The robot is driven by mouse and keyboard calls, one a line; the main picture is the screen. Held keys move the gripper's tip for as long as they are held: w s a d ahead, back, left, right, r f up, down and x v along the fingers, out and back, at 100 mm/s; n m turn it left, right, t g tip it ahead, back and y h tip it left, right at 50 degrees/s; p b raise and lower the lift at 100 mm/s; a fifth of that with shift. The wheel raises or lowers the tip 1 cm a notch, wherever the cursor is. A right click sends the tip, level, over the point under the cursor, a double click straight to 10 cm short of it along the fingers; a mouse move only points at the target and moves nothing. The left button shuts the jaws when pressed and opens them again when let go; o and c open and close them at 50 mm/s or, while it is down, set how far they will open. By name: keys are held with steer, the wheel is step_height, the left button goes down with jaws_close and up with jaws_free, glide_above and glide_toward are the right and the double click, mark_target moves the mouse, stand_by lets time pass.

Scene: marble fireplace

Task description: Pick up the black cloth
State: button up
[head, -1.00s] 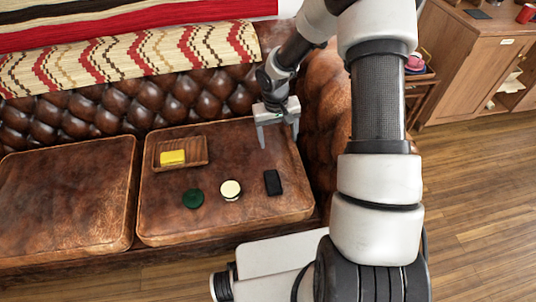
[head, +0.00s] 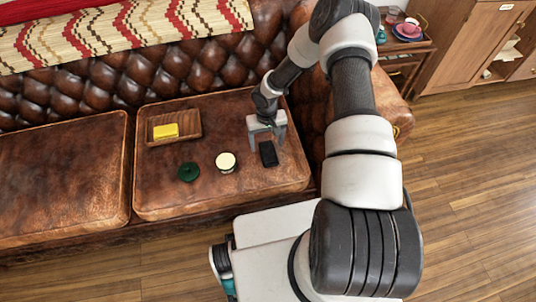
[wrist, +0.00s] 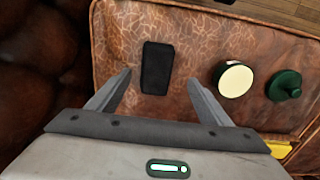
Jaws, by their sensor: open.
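The black cloth (head: 268,154) is a small dark rectangle lying on the right brown leather seat cushion (head: 220,200). It also shows in the wrist view (wrist: 157,68), between the lines of the two fingers and just beyond their tips. My gripper (head: 268,147) is open and empty, with its fingers pointing down above the cushion close to the cloth. In the wrist view my gripper (wrist: 160,80) has its fingers spread wider than the cloth. I cannot tell the exact height of the fingertips above the cushion.
Left of the cloth are a cream-topped round item (head: 226,162) and a dark green round item (head: 188,172). A wooden tray (head: 154,138) holds a yellow block (head: 166,131). The tufted backrest (head: 180,75) rises behind, and a leather armrest stands to the right.

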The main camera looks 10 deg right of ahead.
mark_target(268, 151)
steer(key=shift+w+d+f+b, duration=0.15)
steer(key=shift+f+b, duration=0.15)
steer(key=shift+f, duration=1.05)
steer(key=shift+w+d+f+b, duration=0.15)
steer(key=shift+f+b, duration=0.15)
steer(key=shift+f, duration=1.05)
steer(key=c, duration=1.1)
steer(key=shift+r+p, duration=1)
steer(key=shift+r, duration=4.05)
steer(key=shift+c, duration=0.2)
